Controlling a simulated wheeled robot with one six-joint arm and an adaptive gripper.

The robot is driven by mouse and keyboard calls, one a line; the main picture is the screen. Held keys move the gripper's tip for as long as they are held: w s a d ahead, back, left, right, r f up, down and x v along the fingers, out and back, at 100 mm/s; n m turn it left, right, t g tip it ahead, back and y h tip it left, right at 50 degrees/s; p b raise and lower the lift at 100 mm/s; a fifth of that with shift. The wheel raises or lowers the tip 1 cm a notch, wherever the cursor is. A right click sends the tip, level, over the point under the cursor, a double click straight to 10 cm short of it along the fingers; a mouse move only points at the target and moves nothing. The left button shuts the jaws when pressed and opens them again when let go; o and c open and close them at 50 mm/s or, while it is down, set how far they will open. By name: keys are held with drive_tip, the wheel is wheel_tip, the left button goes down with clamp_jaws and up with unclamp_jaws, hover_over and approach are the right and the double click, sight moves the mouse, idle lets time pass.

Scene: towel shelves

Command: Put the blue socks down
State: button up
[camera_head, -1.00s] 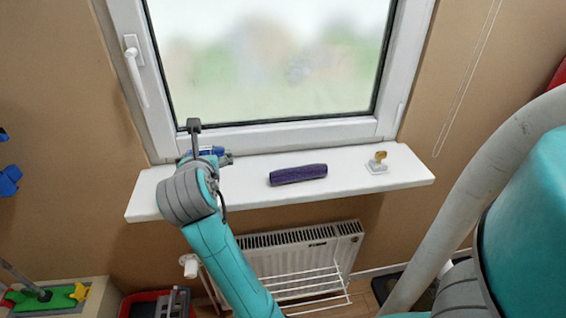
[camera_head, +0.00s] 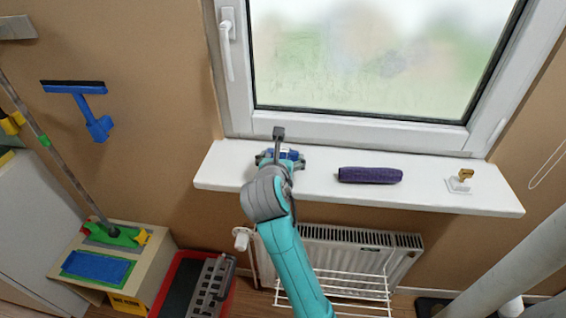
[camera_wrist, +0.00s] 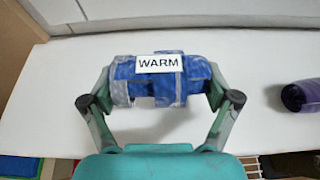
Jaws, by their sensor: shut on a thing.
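The blue socks (camera_wrist: 148,92) are a blue and grey roll with a white label reading "WARM". In the wrist view my gripper (camera_wrist: 160,92) is shut on the roll, with one finger at each end. In the head view the blue socks (camera_head: 287,154) show only in part behind my wrist, and my gripper (camera_head: 280,160) is over the left part of the white windowsill (camera_head: 225,170). I cannot tell whether the roll touches the sill.
A dark purple roll (camera_head: 370,175) lies on the sill to the right, and its end shows in the wrist view (camera_wrist: 296,97). A small white stand with a gold top (camera_head: 461,181) is farther right. The window frame (camera_head: 350,133) rises behind. Bare sill lies between the rolls.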

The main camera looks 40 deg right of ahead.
drive_tip(key=shift+f, duration=1.1)
drive_tip(key=shift+f, duration=0.1)
drive_tip(key=o, duration=1)
drive_tip(key=shift+a+r, duration=0.2)
drive_tip(key=v, duration=1.1)
drive_tip(key=shift+s+a+r, duration=0.15)
drive_tip(key=shift+s+r, duration=0.05)
drive_tip(key=shift+s, duration=0.05)
